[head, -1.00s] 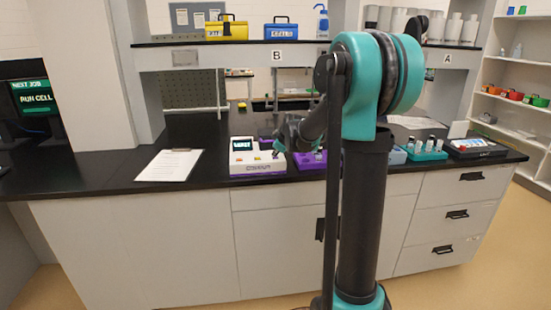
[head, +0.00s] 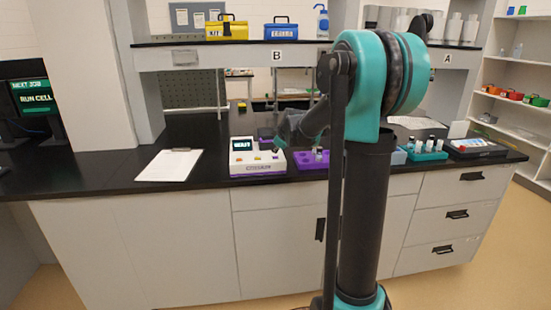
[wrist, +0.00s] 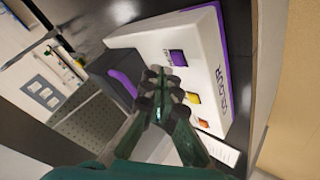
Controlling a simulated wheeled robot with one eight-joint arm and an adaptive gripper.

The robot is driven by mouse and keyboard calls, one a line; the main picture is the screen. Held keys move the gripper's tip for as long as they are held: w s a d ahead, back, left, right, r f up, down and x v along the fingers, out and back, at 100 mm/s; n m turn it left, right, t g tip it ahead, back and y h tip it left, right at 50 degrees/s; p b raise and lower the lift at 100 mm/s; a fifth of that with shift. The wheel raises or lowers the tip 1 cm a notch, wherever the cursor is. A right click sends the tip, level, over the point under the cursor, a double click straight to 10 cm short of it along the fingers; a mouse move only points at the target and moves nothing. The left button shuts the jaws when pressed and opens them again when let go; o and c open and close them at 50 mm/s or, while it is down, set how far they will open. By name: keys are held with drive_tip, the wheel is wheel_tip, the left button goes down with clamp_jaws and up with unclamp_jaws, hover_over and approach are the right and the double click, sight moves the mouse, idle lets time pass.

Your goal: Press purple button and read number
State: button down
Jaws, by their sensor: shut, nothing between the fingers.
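The white device with a purple base (head: 258,170) stands on the black counter, and its small screen (head: 242,144) appears to read WAIT. In the wrist view the device (wrist: 140,42) is turned on its side in the picture, with a purple button (wrist: 177,58), a yellow button (wrist: 190,97) and an orange button (wrist: 202,123) on its face. My gripper (wrist: 160,77) is shut and empty, its tips beside the purple button in the picture; no contact shows. In the head view my gripper (head: 280,138) is just above the device's right end. No number is readable.
A clipboard (head: 170,165) lies left of the device. A purple rack (head: 312,160) stands close on its right, and a teal rack with vials (head: 427,152) is farther right. My arm hides part of the counter. A monitor (head: 36,98) stands at far left.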

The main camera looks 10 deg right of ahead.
sight(276, 159)
drive_tip(key=shift+r, duration=0.1)
drive_tip(key=shift+r, duration=2.45)
drive_tip(key=s+d+f+m+g, duration=0.1)
drive_tip(key=s+f+m, duration=0.2)
drive_tip(key=s+f, duration=0.4)
drive_tip(key=s+d+f+m+g+h, duration=0.1)
drive_tip(key=s+f+m, duration=0.3)
drive_tip(key=s, duration=1.6)
drive_tip(key=s+d+f+m+g+h, duration=0.1)
drive_tip(key=s+f+m, duration=0.3)
drive_tip(key=s+f, duration=0.7)
drive_tip(key=s+d+g, duration=0.1)
drive_tip(key=s, duration=0.2)
drive_tip(key=shift+f+g, duration=0.35)
drive_tip(key=shift+g, duration=0.05)
drive_tip(key=shift+w, duration=0.1)
